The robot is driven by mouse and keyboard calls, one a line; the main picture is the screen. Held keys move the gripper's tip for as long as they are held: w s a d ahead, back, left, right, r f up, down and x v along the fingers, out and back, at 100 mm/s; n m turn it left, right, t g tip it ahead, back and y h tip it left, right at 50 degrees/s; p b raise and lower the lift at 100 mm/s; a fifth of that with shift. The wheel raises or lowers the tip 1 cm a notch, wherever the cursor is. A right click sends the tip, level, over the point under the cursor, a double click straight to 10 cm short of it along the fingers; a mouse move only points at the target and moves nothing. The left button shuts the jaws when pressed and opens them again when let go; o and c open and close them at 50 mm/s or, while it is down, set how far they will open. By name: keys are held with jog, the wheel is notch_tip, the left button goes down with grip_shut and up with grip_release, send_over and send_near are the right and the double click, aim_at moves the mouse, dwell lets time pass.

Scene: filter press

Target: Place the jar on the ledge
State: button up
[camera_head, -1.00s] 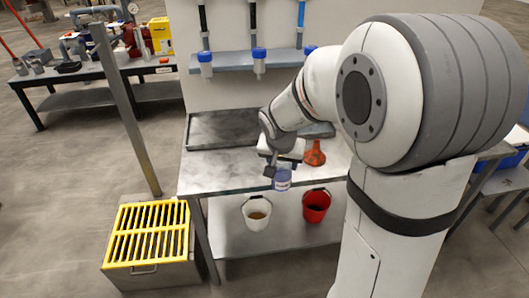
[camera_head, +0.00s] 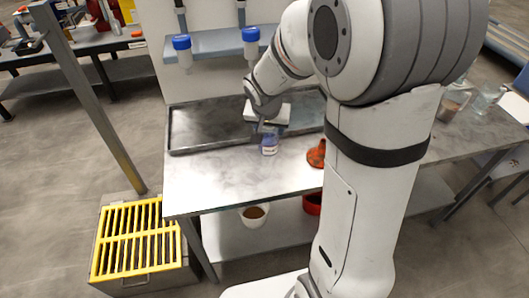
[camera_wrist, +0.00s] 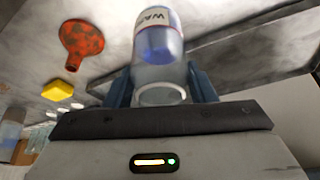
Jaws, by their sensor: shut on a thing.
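My gripper (camera_head: 264,130) is shut on a clear jar (camera_head: 269,147) above the metal bench. In the wrist view the jar (camera_wrist: 158,50) sits between the two blue-grey fingers of my gripper (camera_wrist: 160,88). It has a pale label with dark letters, only partly readable, and something blue inside. A blue-grey ledge (camera_head: 212,45) runs along the wall behind and above the bench. Blue-capped clear containers hang at its front edge. My arm hides the right part of the ledge. The jar is apart from the ledge, lower and nearer to me.
A dark shallow tray (camera_head: 200,130) lies at the back of the bench (camera_head: 205,185). An orange-red funnel (camera_head: 316,155) stands right of the jar. A yellow grate (camera_head: 135,240) and a slanted post stand left.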

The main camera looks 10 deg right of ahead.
aim_at(268, 147)
notch_tip(268, 147, down, 8)
jog(key=shift+a+r+b, duration=0.1)
jog(key=shift+b, duration=0.45)
jog(key=shift+f, duration=0.25)
jog(key=o, duration=1.2)
jog(key=shift+r, duration=0.1)
jog(key=shift+c, duration=0.2)
jog(key=shift+s, duration=0.1)
jog(key=shift+r, duration=0.1)
